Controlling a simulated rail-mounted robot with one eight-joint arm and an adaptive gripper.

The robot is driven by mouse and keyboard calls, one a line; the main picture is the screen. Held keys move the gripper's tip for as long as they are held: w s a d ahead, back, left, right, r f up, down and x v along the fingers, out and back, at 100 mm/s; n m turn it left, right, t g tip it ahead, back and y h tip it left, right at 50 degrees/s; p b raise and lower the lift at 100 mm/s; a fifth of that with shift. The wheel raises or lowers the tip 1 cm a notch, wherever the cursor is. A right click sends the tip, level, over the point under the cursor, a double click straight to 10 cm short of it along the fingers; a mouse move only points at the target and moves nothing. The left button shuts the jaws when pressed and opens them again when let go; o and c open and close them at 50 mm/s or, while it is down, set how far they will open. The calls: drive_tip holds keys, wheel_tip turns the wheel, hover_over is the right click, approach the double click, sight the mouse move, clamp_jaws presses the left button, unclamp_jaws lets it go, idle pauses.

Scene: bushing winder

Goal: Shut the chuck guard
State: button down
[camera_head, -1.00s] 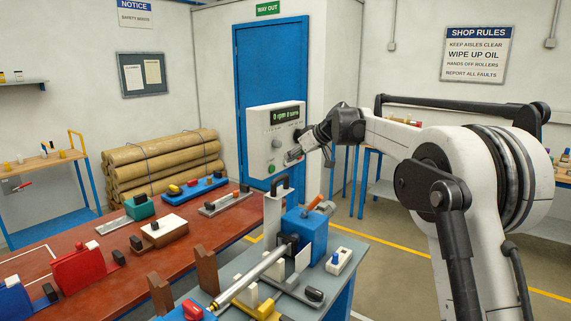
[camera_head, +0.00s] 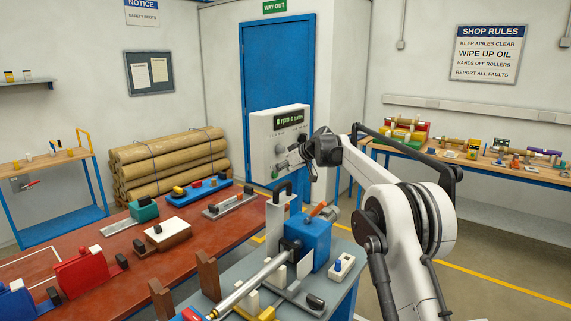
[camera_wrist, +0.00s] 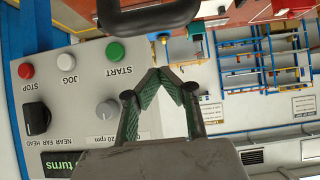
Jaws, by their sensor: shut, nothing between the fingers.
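What looks like the chuck guard is a pale upright plate (camera_head: 277,222) with a black handle on top, beside the blue headstock (camera_head: 311,240) on the winder. The dark chuck (camera_head: 290,248) below it holds one end of a long metal bar and is not covered by the plate. My gripper (camera_head: 293,168) is shut and empty, above the handle and in front of the control panel; its exact gap to the handle is hard to judge. In the wrist view the shut fingertips (camera_wrist: 160,76) point towards a dark curved bar (camera_wrist: 150,18), apparently that handle.
The control panel (camera_head: 264,143) stands close behind my gripper; its buttons and knobs also show in the wrist view (camera_wrist: 75,88). A red bench (camera_head: 95,245) with several fixtures lies to the left. A bench (camera_head: 378,150) with parts stands at the back right. The floor at right is clear.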

wheel_tip(320, 180, down, 3)
drive_tip(key=shift+d+r+p, duration=0.1)
drive_tip(key=shift+r+p, duration=0.05)
drive_tip(key=shift+p, duration=0.35)
drive_tip(key=shift+s+d+f, duration=0.3)
drive_tip(key=shift+d+f, duration=0.15)
drive_tip(key=shift+f, duration=0.1)
